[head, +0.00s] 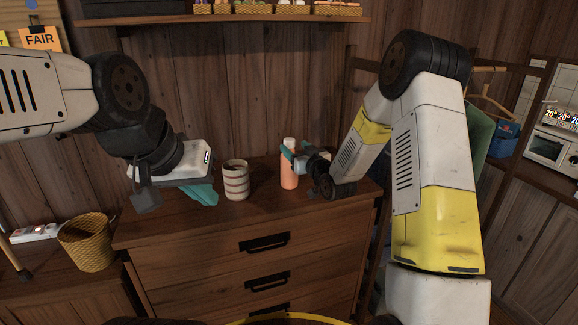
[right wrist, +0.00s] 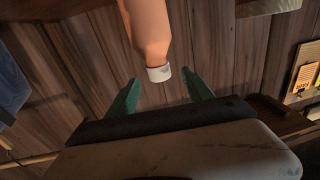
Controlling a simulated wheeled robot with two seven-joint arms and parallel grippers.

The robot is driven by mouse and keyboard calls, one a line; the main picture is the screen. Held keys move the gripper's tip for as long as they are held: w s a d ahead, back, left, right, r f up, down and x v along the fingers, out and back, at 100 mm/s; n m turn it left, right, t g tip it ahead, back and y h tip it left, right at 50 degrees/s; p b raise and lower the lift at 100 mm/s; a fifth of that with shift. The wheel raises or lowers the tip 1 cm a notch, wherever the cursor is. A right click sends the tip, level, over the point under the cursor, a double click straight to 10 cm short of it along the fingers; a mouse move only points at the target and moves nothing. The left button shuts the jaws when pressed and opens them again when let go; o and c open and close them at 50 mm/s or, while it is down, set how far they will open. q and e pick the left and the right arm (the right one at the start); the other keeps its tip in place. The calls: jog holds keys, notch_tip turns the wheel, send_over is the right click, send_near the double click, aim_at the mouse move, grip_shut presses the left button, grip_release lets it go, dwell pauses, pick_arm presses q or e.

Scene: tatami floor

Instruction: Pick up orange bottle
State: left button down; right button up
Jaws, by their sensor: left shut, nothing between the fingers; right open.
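The orange bottle (head: 289,178) with a white cap stands upright on the wooden dresser top (head: 262,192). In the right wrist view the bottle (right wrist: 149,28) appears cap downward at the top middle, its white cap level with the fingertips. My right gripper (head: 293,155) is open at the bottle's upper part, with teal fingers either side of it. In the right wrist view the open right gripper (right wrist: 160,80) shows a gap around the cap; I cannot tell whether either finger touches it. My left gripper (head: 207,195) is shut and empty, low over the dresser's left side.
A striped cup (head: 236,183) stands between my left gripper and the bottle. A wicker basket (head: 86,245) is at the lower left. A shelf (head: 220,19) with small baskets hangs above. A microwave (head: 548,148) is at the far right.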

aim_at(292, 144)
jog(key=x, duration=0.5)
jog(key=shift+w, duration=0.3)
grip_shut()
dwell(1.0)
jog(key=shift+r, duration=0.1)
